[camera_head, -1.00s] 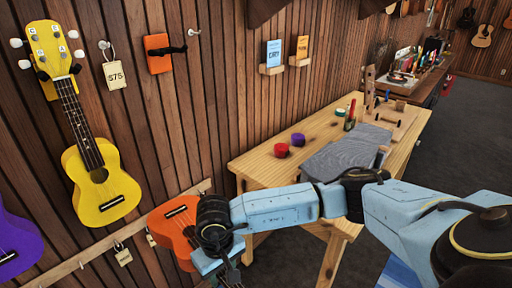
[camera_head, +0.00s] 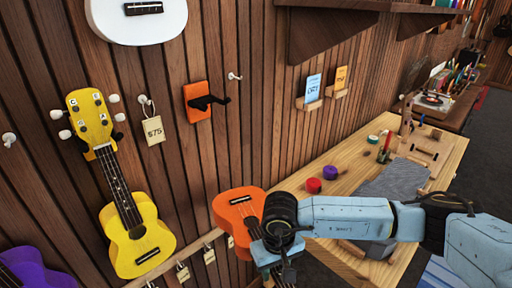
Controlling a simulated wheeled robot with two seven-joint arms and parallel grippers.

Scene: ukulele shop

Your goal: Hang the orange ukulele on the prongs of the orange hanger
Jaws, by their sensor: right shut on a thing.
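The orange ukulele (camera_head: 228,212) is in the lower middle of the head view, in front of the slatted wall. Its body's bridge end points up. The rest, towards the neck, is largely hidden behind my right gripper (camera_head: 278,262). That gripper is shut on the ukulele; its fingertips are hard to make out. The orange hanger (camera_head: 191,95) is fixed to the wall, up and left of the ukulele. Its dark prongs stick out to the right and are empty. The ukulele is apart from them. My left gripper is not in view.
A yellow ukulele (camera_head: 152,238) hangs left of the hanger, with a white one (camera_head: 165,25) above and a purple one (camera_head: 40,272) lower left. A price tag (camera_head: 154,130) hangs beside the hanger. A wooden workbench (camera_head: 345,178) stands to the right.

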